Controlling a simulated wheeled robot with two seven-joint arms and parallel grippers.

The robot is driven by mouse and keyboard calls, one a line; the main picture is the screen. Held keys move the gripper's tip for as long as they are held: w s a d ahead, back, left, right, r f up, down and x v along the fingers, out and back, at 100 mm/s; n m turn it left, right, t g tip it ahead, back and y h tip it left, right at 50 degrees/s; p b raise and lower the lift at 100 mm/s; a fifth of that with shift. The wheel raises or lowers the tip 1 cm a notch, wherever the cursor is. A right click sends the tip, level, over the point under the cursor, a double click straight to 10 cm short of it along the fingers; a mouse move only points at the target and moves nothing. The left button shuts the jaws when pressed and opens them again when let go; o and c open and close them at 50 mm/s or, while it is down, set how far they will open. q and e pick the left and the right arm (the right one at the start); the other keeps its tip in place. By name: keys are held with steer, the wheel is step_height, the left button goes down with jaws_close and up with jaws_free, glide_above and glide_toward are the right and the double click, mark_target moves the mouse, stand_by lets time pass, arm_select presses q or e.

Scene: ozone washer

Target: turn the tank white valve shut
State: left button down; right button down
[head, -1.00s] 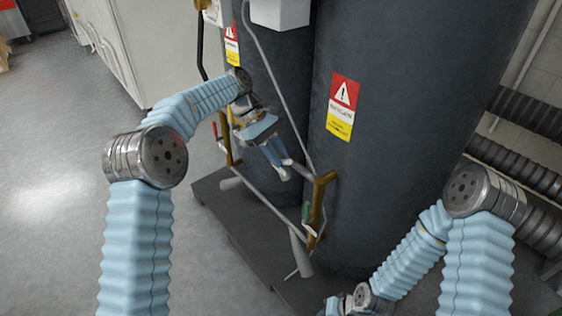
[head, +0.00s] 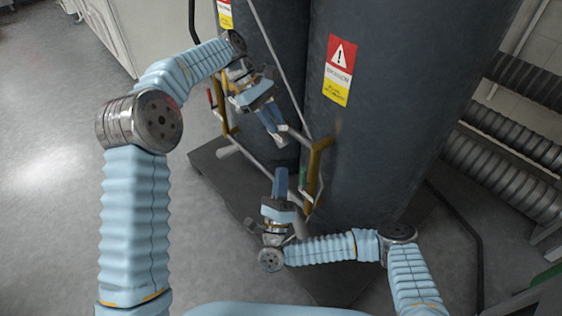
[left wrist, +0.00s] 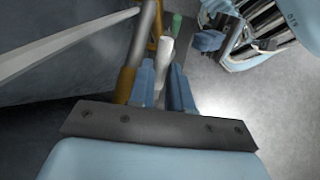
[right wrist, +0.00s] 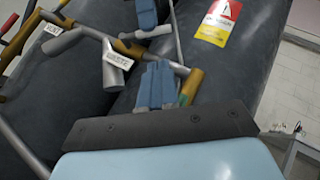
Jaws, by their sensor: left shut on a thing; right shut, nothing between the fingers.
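The tank white valve (left wrist: 167,45) shows as a pale handle between the fingers of my left gripper (left wrist: 168,82) in the left wrist view. In the head view my left gripper (head: 275,133) is shut on this handle, beside the brass pipework in front of the dark tanks. The fingers hide part of the handle, so its exact angle is hard to tell. My right gripper (head: 281,174) is shut and empty, pointing up, just below the left gripper. In the right wrist view its closed fingers (right wrist: 157,80) are in front of the pipework, with the left gripper's blue fingers (right wrist: 147,14) above.
Brass pipes (head: 316,170) and a green handle (head: 303,177) stand close to the right gripper. A red handle (head: 210,98) is on the left pipe. A large dark tank (head: 390,110) rises behind, with a warning label (head: 340,70). Open floor (head: 50,180) lies to the left.

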steer(key=x, duration=0.9)
steer(key=shift+y, duration=0.3)
steer(key=shift+a, duration=0.1)
